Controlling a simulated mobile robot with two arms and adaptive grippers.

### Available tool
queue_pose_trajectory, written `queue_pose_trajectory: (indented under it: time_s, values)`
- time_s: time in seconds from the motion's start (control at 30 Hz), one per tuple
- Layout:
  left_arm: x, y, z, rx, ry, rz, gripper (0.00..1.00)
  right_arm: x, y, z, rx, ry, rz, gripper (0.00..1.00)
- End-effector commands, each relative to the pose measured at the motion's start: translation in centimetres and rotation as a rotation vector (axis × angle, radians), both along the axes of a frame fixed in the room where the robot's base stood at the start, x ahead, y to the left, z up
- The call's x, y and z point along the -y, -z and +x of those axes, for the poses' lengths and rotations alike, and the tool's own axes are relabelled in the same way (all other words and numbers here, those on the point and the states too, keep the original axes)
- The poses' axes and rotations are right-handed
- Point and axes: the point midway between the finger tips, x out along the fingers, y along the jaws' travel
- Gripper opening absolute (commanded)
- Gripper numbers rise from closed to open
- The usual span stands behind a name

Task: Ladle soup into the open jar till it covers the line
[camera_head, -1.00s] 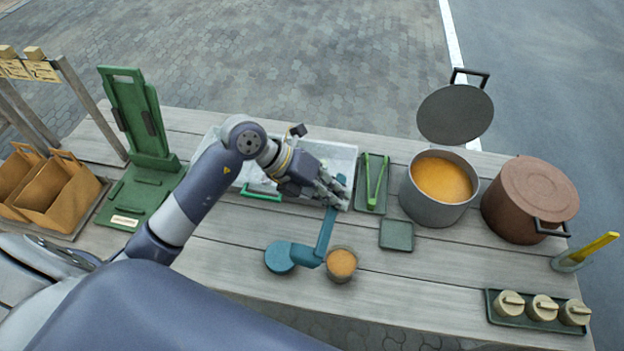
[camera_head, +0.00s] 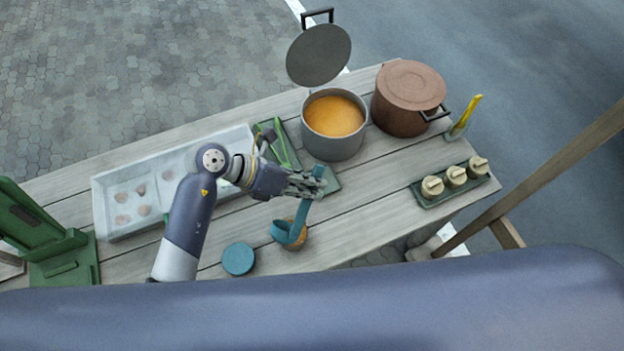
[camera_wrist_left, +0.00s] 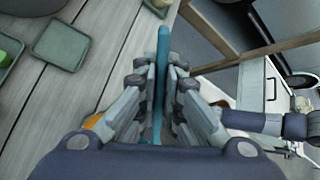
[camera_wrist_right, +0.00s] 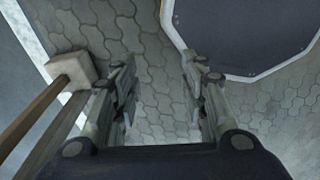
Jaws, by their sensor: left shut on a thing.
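My left gripper (camera_head: 312,183) is shut on the handle of a teal ladle (camera_head: 301,213). The handle also shows between the fingers in the left wrist view (camera_wrist_left: 163,45). The ladle's bowl overlaps the open jar (camera_head: 296,243) in the head view and partly hides it. Orange soup shows in the jar; its line cannot be made out, nor can the bowl's contents. A teal lid (camera_head: 238,259) lies left of the jar. The open grey pot (camera_head: 333,142) holds orange soup, its dark lid (camera_head: 319,54) raised behind. My right gripper (camera_wrist_right: 163,85) is open and empty over paving.
A closed brown pot (camera_head: 408,100) stands right of the grey pot. Green tongs (camera_head: 284,148), a small green tray (camera_head: 331,182) and a pale bin (camera_head: 110,222) lie nearby. A tray (camera_head: 428,201) holds three small pots. A wooden post (camera_head: 540,178) rises at right.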

Motion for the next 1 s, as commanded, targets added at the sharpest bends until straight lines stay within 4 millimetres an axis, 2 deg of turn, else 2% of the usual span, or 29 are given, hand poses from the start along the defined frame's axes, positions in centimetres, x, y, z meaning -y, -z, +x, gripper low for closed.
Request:
queue_pose_trajectory:
  time_s: [0.03,0.3,0.73,1.0]
  values:
    - [-0.2,0.4,-0.6,0.031,-0.003,-0.025,0.00,0.2,1.1,-0.1,-0.002,-0.001,-0.002,0.40]
    - [-1.5,-0.4,-2.7,0.212,-0.005,-0.126,0.00,0.1,4.4,-0.1,-0.002,-0.001,-0.001,0.40]
    - [-3.0,-0.7,-5.1,0.404,-0.003,-0.238,0.00,-1.2,9.6,0.0,0.000,-0.001,0.014,0.40]
    - [-3.7,-0.5,-6.3,0.504,0.000,-0.290,0.00,-1.1,12.8,0.1,0.002,-0.002,0.013,0.40]
